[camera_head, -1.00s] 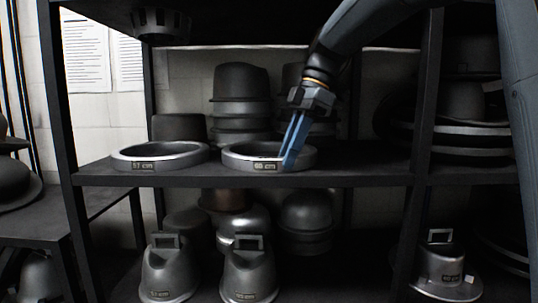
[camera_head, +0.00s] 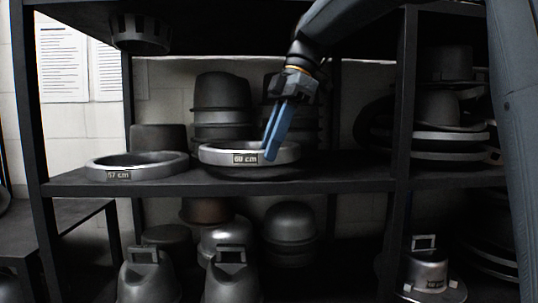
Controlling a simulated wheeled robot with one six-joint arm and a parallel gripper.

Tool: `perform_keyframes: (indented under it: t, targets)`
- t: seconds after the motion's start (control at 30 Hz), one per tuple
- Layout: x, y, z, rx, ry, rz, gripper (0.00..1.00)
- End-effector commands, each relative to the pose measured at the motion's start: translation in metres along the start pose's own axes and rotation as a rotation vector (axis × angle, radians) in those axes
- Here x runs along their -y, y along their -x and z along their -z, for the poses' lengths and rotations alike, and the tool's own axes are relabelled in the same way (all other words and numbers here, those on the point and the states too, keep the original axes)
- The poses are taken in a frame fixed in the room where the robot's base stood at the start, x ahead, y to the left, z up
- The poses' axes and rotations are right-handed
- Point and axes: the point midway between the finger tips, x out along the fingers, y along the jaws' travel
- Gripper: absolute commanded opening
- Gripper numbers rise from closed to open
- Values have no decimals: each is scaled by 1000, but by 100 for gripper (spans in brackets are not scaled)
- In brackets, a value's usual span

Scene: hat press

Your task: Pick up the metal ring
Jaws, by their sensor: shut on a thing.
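Two metal rings are at the middle shelf. The right metal ring (camera_head: 222,156), labelled "60 cm", is a wide silver band whose underside shows a dark gap above the shelf, so it looks slightly raised. My gripper (camera_head: 270,157) has its blue fingers shut on this ring's front right rim, pointing down from above. The left metal ring (camera_head: 150,168), labelled "57 cm", lies flat on the shelf to the left, apart from my gripper. Part of the right ring's rim is hidden behind my fingers.
Stacked dark hat forms (camera_head: 222,100) stand behind the rings. The middle shelf (camera_head: 330,183) has bare room to the right of the held ring, up to a dark upright post (camera_head: 404,110). Metal hat moulds (camera_head: 150,275) fill the shelf below.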

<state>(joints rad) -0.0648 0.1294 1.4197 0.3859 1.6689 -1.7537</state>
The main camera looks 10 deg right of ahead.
Motion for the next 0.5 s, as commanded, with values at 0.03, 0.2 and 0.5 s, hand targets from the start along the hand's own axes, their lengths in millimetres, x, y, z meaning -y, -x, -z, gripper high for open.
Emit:
perform_keyframes:
  t: [0.03,0.2,0.5]
  targets:
    - [7,-2,2,0,2,-3,0]
    - [36,-6,10,0,4,-4,0]
    - [102,-14,29,0,3,-3,0]
